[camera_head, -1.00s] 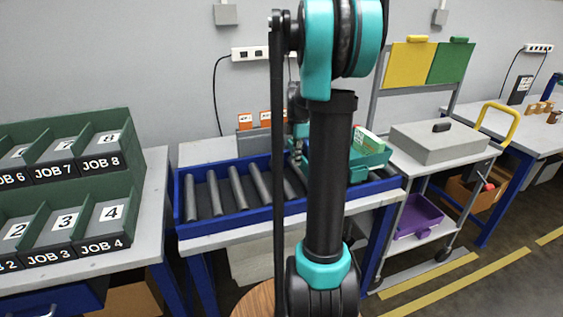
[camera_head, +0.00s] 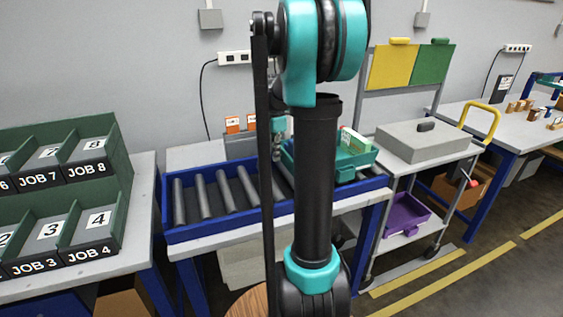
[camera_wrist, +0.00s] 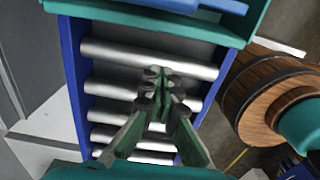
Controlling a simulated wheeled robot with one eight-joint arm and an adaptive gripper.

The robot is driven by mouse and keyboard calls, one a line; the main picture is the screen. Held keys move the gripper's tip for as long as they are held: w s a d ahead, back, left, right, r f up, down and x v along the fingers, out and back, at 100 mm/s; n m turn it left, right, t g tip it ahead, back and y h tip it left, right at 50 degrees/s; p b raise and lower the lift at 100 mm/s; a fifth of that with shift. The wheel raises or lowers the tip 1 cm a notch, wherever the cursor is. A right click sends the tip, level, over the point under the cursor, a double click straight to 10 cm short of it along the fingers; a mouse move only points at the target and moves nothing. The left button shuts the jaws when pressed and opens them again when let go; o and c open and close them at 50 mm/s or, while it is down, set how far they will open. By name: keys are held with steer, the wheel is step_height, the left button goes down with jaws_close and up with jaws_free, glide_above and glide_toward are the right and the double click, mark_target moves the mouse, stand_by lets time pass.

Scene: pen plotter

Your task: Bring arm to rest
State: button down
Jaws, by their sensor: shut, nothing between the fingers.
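My gripper (camera_wrist: 160,84) is shut and empty in the wrist view, its dark fingertips together above the conveyor's metal rollers. A teal edge (camera_wrist: 180,20) crosses the top of the wrist view.
Green job bins (camera_head: 122,170) stand on a table at left. At right a cart carries a grey case (camera_head: 425,142), with a purple bin (camera_head: 405,214) below. A round wooden barrel-like thing (camera_wrist: 262,98) is at right in the wrist view. Floor is clear at lower right.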

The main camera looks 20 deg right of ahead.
step_height(320, 180, up, 6)
steer(key=r, duration=0.1)
steer(key=s+a+f+m+t, duration=0.2)
steer(key=s+a+f+m, duration=0.4)
steer(key=s+f+m, duration=0.3)
steer(key=s+a+f+m+t, duration=0.2)
steer(key=s+a+f+m, duration=0.4)
steer(key=s, duration=0.8)
step_height(320, 180, down, 4)
steer(key=m, duration=0.3)
steer(key=shift+f, duration=0.15)
